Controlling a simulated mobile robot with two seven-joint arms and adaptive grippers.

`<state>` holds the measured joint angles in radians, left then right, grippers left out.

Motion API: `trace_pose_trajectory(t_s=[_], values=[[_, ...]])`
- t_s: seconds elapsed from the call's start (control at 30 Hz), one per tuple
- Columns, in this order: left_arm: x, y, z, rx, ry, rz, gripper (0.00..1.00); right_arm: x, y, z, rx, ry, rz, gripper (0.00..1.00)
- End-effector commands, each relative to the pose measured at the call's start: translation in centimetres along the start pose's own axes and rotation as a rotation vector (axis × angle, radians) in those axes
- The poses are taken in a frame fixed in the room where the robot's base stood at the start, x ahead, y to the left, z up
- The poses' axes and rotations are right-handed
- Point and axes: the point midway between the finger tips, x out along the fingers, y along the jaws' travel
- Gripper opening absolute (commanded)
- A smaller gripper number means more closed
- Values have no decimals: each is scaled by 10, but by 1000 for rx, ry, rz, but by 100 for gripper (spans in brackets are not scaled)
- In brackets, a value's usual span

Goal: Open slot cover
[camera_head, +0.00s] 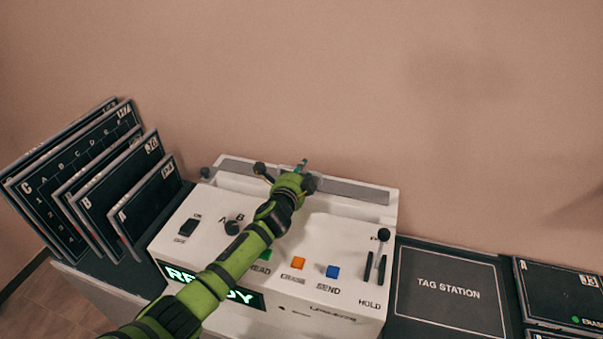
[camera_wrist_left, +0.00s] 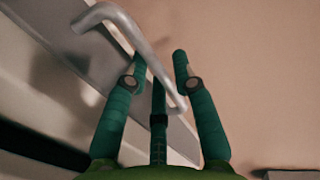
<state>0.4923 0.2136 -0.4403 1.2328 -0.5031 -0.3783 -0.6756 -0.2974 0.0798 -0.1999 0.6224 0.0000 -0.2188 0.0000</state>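The slot cover (camera_head: 352,190) is a long grey strip along the back top of a white console (camera_head: 335,235). In the left wrist view the grey strip (camera_wrist_left: 85,45) runs diagonally, and a pale bent handle (camera_wrist_left: 130,28) rises over it. My left gripper (camera_head: 303,165) is over the strip's middle and hides part of it. In the wrist view its green fingers (camera_wrist_left: 160,58) are apart, with the handle's straight part passing between them. A gap shows beside the handle; whether a finger touches it I cannot tell. My right gripper is not in view.
The console front carries an orange button (camera_head: 299,263), a blue button (camera_head: 333,271), a dark knob (camera_head: 233,227) and a lever (camera_head: 383,236). Dark panels (camera_head: 95,185) stand in a rack at left. A tag station mat (camera_head: 450,288) lies at right. The wall is close behind.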

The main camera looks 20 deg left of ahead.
Motion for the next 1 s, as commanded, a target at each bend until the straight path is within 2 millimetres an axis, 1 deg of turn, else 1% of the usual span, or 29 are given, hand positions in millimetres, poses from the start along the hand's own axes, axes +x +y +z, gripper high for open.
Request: trace_pose_trajectory(t_s=[0.23,0.33,0.47,0.57,0.67,1.0], values=[[0,0,0,0,0,0,40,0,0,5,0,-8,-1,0],[-1,0,0,1,0,0,40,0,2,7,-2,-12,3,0],[-7,0,1,1,0,-1,40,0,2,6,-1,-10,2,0],[-17,1,0,1,1,-1,40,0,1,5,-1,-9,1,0],[-33,1,0,2,2,0,40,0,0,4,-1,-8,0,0],[-92,1,0,1,2,1,40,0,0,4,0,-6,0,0]])
